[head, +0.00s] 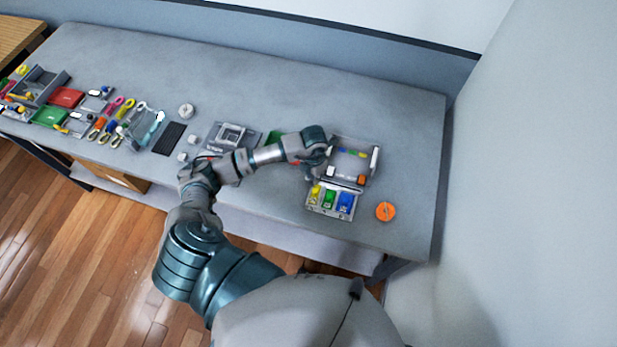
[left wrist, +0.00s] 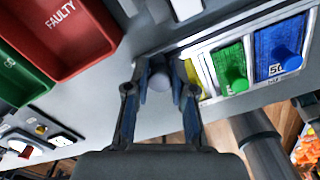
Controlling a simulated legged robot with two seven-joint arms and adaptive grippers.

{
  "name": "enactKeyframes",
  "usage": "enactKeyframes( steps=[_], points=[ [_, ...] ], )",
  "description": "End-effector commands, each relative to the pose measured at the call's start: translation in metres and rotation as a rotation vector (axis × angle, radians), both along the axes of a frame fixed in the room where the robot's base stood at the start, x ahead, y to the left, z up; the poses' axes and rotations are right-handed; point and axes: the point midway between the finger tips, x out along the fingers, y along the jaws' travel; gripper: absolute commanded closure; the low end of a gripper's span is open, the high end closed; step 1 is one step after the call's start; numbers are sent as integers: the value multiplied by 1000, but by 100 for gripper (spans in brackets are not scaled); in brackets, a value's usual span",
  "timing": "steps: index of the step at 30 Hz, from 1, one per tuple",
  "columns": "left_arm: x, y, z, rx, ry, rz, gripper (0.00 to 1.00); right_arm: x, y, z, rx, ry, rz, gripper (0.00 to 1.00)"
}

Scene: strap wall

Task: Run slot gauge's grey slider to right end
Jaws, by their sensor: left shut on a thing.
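In the left wrist view a pale grey round knob (left wrist: 160,82) sits between the fingertips of my left gripper (left wrist: 160,85), which is shut on it. It looks like the grey slider; its slot is not clearly visible. The knob is just left of a panel (left wrist: 207,77) with yellow, green (left wrist: 230,68) and blue (left wrist: 279,48) blocks. In the head view my left gripper (head: 313,174) is at the left edge of this panel, partly hidden by its own wrist. My right gripper is not in view.
A grey tray (head: 375,178) with small coloured pieces stands behind the panel. An orange disc (head: 385,211) lies to the right. A red FAULTY bin (left wrist: 65,35) and a green bin (left wrist: 20,75) show in the left wrist view. The table's back right is clear.

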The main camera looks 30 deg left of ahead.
Motion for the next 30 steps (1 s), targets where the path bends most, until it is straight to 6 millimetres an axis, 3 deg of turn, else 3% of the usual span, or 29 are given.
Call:
enactKeyframes(
  steps=[30],
  points=[
    [6,-51,-8,1,18,-5,87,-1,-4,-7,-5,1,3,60]
  ],
)
